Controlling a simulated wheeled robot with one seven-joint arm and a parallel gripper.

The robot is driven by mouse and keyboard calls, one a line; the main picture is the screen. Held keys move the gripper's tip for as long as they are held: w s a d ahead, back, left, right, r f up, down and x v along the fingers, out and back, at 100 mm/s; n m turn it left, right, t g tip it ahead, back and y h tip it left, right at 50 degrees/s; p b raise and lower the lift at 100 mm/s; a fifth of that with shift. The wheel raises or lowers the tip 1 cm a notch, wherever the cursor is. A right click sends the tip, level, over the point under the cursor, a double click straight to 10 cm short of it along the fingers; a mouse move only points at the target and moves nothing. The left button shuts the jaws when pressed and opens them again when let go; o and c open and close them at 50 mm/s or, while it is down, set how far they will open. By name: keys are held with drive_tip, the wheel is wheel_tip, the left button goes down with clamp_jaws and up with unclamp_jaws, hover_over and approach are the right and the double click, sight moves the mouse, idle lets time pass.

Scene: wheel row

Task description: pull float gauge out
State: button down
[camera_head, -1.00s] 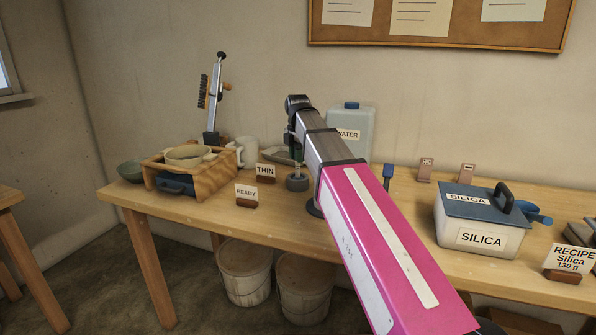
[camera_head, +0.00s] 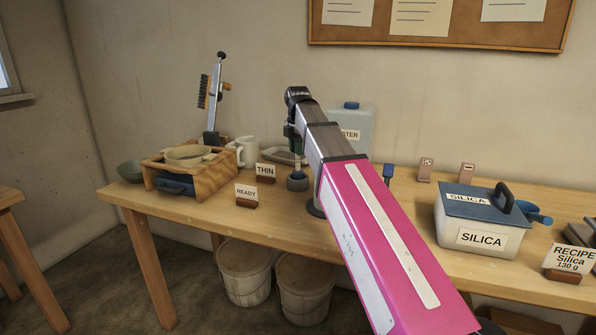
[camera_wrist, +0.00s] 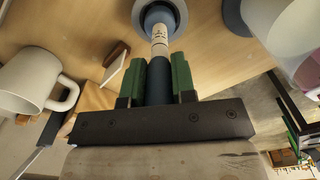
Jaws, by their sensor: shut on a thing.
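My gripper (camera_wrist: 160,82) is shut on the dark blue handle of the float gauge (camera_wrist: 159,42), its green fingers on either side of it. Beyond the fingers a pale stem with dark marks leads to a rounded blue-grey end, ringed by a pale grey rim. I cannot tell whether that end is inside the rim or above it. In the head view the gauge's pale stem and grey-blue lower end (camera_head: 297,182) show below my gripper, left of my pink arm. My arm hides part of the area behind.
A white mug (camera_head: 246,151), the THIN sign (camera_head: 265,173) and the READY sign (camera_head: 246,196) stand to the left. A WATER container (camera_head: 352,135) stands behind my arm. A wooden frame with a bowl is farther left; the SILICA box (camera_head: 481,226) is right.

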drive_tip(key=shift+r, duration=4.45)
